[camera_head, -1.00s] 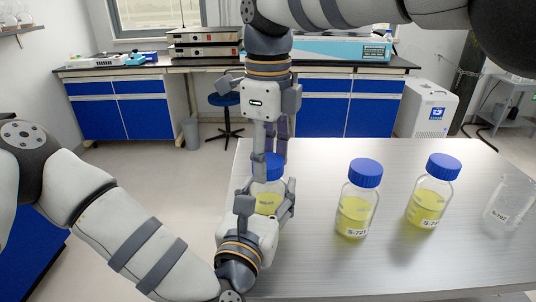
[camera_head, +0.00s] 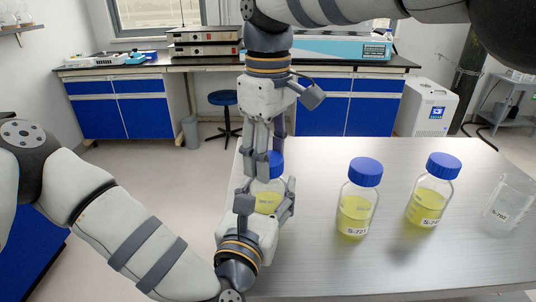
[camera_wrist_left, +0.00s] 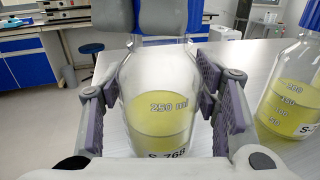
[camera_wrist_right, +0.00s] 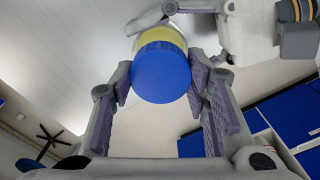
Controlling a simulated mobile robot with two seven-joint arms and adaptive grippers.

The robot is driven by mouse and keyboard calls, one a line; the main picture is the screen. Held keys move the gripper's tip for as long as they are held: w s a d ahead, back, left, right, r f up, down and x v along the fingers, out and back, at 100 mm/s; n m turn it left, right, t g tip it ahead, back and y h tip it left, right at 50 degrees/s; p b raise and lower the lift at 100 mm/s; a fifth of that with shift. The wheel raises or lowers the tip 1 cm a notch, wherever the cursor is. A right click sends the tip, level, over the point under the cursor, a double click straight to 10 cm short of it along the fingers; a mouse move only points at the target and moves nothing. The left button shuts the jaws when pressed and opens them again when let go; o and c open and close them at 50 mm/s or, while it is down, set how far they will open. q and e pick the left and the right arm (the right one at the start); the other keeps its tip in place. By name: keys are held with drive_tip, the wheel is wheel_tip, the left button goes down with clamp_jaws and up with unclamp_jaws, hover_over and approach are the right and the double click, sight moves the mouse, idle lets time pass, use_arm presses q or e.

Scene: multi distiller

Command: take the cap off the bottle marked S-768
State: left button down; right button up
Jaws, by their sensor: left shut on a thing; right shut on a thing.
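The clear bottle marked S-768 (camera_wrist_left: 160,115) holds yellow liquid and stands upright at the table's left end; it also shows in the head view (camera_head: 267,202). My left gripper (camera_head: 266,208) is shut around its body, a finger on each side. Its blue cap (camera_wrist_right: 160,74) sits at the bottle's top, partly hidden in the head view (camera_head: 275,163). My right gripper (camera_head: 264,165) points down from above and is shut on the cap. Whether the cap is loose on the neck I cannot tell.
Two more blue-capped bottles of yellow liquid stand to the right, one marked S-721 (camera_head: 356,214) and another (camera_head: 429,205). An empty clear beaker marked S-702 (camera_head: 508,203) stands at far right. The table (camera_head: 400,268) is clear in front.

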drive_tip(key=n, duration=2)
drive_tip(key=shift+n, duration=0.3)
drive_tip(key=shift+s, duration=0.1)
drive_tip(key=shift+r, duration=0.25)
drive_tip(key=shift+r, duration=0.9)
